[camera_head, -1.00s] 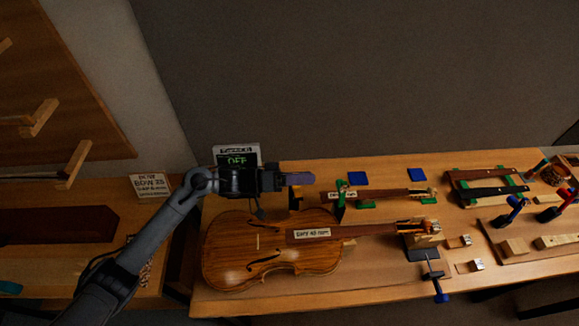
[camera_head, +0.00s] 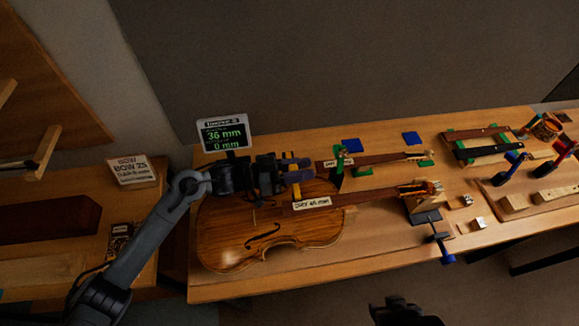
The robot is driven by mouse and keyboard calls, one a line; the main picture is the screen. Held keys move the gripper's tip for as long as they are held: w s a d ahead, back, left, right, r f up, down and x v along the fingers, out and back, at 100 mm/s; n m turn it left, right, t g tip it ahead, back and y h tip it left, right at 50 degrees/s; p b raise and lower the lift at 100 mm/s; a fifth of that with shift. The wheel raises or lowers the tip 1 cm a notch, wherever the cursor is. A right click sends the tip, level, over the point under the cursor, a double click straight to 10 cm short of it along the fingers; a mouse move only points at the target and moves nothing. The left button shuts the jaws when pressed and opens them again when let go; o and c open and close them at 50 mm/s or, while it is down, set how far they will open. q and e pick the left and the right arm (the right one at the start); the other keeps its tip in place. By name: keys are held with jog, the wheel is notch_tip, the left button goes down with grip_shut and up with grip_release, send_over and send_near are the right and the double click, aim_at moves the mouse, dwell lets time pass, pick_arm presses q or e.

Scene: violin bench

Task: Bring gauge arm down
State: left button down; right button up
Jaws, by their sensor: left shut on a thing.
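The gauge's display (camera_head: 222,132) stands behind the violin and is lit, reading 36 mm above 0 mm. The violin (camera_head: 225,235) lies on the bench with a paper label (camera_head: 312,202) on its neck. My left gripper (camera_head: 296,168) is over the violin's upper body, shut on the gauge arm (camera_head: 299,176), a small yellowish and purple part mostly hidden by the gripper. I cannot tell whether the arm touches the violin. A dark part of my right arm (camera_head: 400,313) shows at the bottom edge; its fingers are not clear.
A second neck (camera_head: 385,158) on green supports lies behind the violin. A stand (camera_head: 422,205) with a blue-handled clamp (camera_head: 445,250) is at the scroll. Blue pads (camera_head: 351,145), a bow sign (camera_head: 133,171) and tools at right surround it. The bench's front strip is clear.

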pick_arm(q)
jog(key=shift+f, duration=0.1)
dwell(0.4)
jog(key=c, duration=0.9)
grip_release()
jog(key=shift+a, duration=0.1)
jog(key=v, duration=1)
jog(key=shift+s+a, duration=0.1)
jog(key=shift+a, duration=0.2)
